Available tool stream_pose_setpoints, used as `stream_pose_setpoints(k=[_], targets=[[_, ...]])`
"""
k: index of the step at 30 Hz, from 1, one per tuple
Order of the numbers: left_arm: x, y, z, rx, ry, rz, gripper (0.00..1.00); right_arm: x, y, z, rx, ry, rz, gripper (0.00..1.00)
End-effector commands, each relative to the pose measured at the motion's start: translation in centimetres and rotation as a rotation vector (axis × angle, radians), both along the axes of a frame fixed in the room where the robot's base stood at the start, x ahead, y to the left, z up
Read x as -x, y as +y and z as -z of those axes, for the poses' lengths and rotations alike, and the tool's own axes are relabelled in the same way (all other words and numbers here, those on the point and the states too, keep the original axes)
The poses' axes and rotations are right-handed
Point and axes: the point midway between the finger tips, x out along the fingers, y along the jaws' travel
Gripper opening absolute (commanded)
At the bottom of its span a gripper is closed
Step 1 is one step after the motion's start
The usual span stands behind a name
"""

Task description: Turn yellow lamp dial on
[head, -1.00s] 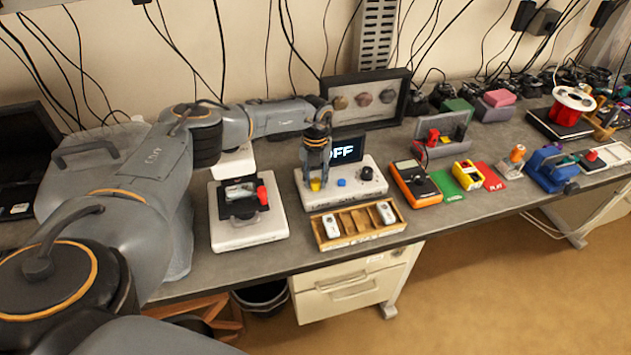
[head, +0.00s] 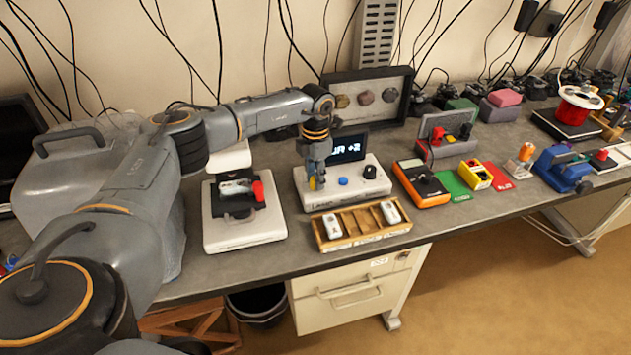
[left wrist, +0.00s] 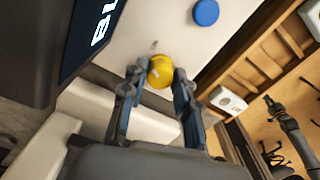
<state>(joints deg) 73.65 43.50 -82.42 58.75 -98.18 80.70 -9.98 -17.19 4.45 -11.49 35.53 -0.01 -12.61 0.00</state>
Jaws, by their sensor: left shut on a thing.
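The yellow dial (head: 312,184) sits at the left of the white lamp box's front panel (head: 345,194). It shows as a yellow knob (left wrist: 160,71) between the fingertips in the left wrist view, with a small pale mark beside it. My left gripper (head: 317,182) points down at the panel and is shut on the dial; its two fingers (left wrist: 154,75) stand on either side of the knob. The dark display (head: 348,148) behind the box is lit with text ending in "UR +2", partly hidden by my gripper. My right gripper is not visible.
A blue button (head: 343,181) and a black knob (head: 370,172) are on the same panel. A wooden tray (head: 352,242) with two white pieces lies in front. A white device with a red knob (head: 258,191) stands left. An orange meter (head: 421,184) stands right.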

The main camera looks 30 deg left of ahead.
Motion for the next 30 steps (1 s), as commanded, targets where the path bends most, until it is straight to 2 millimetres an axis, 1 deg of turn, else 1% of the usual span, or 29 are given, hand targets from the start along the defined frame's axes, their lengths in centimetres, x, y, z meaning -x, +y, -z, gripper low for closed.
stream_pose_setpoints(k=[1,3,12,21,30], targets=[[-0.1,0.0,0.2,0.000,-0.004,0.035,0.00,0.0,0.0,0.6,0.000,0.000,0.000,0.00],[-0.1,0.0,0.2,0.000,-0.004,0.085,0.00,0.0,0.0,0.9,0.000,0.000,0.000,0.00],[-0.1,0.0,0.0,-0.001,-0.005,0.233,0.00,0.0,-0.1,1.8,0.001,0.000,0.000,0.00],[-0.1,0.0,-0.1,-0.001,-0.003,0.284,0.00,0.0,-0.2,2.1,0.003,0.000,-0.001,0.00],[-0.1,0.0,-0.1,-0.001,-0.003,0.285,0.00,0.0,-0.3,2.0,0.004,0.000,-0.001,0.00]])
